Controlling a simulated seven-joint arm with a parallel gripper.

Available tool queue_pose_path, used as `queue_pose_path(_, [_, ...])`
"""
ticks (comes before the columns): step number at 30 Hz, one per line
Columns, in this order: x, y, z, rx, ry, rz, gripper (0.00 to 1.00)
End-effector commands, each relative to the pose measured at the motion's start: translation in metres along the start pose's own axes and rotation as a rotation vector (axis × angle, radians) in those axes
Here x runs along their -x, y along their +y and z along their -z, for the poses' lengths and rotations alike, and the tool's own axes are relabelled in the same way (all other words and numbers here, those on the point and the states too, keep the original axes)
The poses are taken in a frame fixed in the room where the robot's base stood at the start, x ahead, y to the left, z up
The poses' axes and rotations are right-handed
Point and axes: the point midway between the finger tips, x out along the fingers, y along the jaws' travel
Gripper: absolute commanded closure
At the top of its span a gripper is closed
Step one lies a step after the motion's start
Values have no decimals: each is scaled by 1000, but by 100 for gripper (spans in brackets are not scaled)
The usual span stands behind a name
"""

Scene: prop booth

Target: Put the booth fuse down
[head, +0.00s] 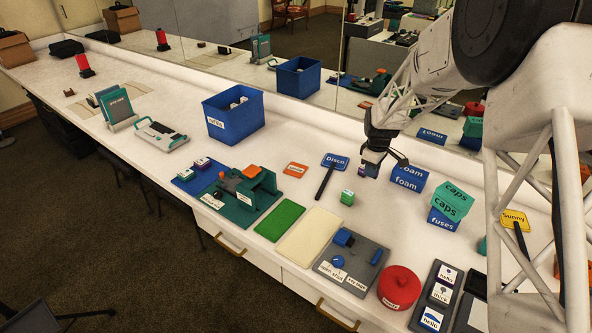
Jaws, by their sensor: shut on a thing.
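My gripper (384,157) is over the counter, right of the blue "Disco" paddle. It is shut on a small white and purple block (362,171), which looks like the booth fuse. The fingers hide part of the block, and I cannot tell whether its bottom touches the counter. A similar small block with a green top (347,197) stands on the counter to the lower left of my gripper.
Blue "foam" (408,178), teal "caps" (454,198) and blue "fuses" (443,220) boxes stand right of my gripper. The "Disco" paddle (329,172) lies left. A green mat (279,220), cream mat (311,237), grey switch panel (351,263) and red pot (399,287) are nearer the front edge.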

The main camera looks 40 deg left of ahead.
Motion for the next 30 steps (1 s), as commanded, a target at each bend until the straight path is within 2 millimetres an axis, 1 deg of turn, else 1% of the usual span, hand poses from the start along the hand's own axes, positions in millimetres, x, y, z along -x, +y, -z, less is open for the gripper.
queue_pose_path(1, [-1,-10,13,6,0,1,100])
queue_pose_path(6, [-4,-42,51,11,-1,1,100])
queue_pose_path(12, [-8,-82,93,17,0,0,100])
queue_pose_path(18, [-11,-122,129,22,0,0,100])
queue_pose_path(21, [-13,-138,144,24,0,0,100])
queue_pose_path(24, [-14,-151,154,24,0,0,100])
queue_pose_path(30, [-15,-163,163,24,0,0,100])
